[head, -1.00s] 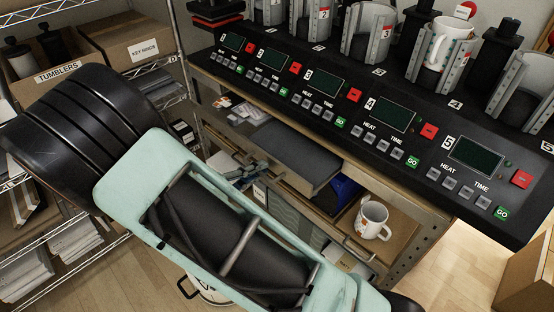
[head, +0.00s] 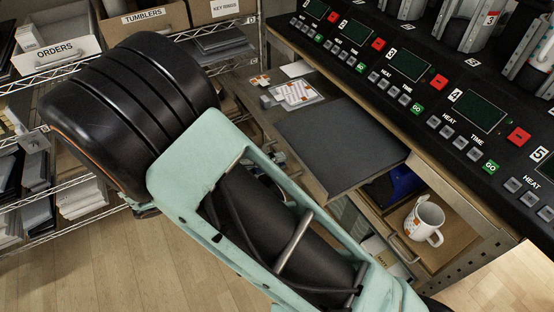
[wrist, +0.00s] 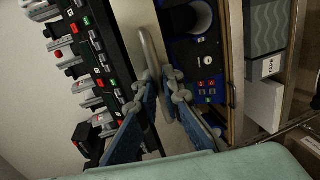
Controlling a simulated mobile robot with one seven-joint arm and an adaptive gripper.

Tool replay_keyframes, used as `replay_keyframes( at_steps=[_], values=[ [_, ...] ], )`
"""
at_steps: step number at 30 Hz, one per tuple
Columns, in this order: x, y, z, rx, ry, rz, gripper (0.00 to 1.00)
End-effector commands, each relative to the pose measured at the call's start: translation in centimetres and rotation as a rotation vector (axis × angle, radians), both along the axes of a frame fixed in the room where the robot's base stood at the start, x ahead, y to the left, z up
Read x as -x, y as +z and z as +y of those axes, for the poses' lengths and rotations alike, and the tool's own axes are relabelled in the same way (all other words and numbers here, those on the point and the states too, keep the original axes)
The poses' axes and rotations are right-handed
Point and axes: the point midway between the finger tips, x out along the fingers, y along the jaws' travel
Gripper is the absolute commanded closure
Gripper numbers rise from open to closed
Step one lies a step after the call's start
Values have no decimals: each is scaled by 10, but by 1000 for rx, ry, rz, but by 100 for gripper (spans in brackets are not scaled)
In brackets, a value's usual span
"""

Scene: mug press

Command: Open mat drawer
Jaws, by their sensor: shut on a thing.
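The mat drawer (head: 262,112) is pulled out from under the press counter in the head view. A flat dark grey mat (head: 340,142) lies in it, with papers at the left end. In the wrist view, the blue fingers of my gripper (wrist: 158,90) are shut on the drawer's curved metal handle (wrist: 148,52). In the head view my arm hides most of the gripper and the drawer's front.
The counter carries press panels (head: 410,65) with several cup presses. Below at the right, a white mug (head: 423,222) stands on a brown surface beside another handle. A wire rack with boxes (head: 140,20) is at the left. Wooden floor shows below.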

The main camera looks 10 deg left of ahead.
Motion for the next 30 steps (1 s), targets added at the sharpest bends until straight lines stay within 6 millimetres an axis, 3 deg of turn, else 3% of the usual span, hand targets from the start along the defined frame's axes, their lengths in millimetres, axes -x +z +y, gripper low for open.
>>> replay_keyframes(
  at_steps=[4,5,9,20,30],
  values=[
    [-1,0,0,-1,1,-1,100],
    [-1,0,0,-1,1,-1,89],
    [-1,0,0,-1,1,-1,75],
    [3,1,5,-1,3,-1,75],
    [40,14,57,-2,5,-1,75]
  ],
)
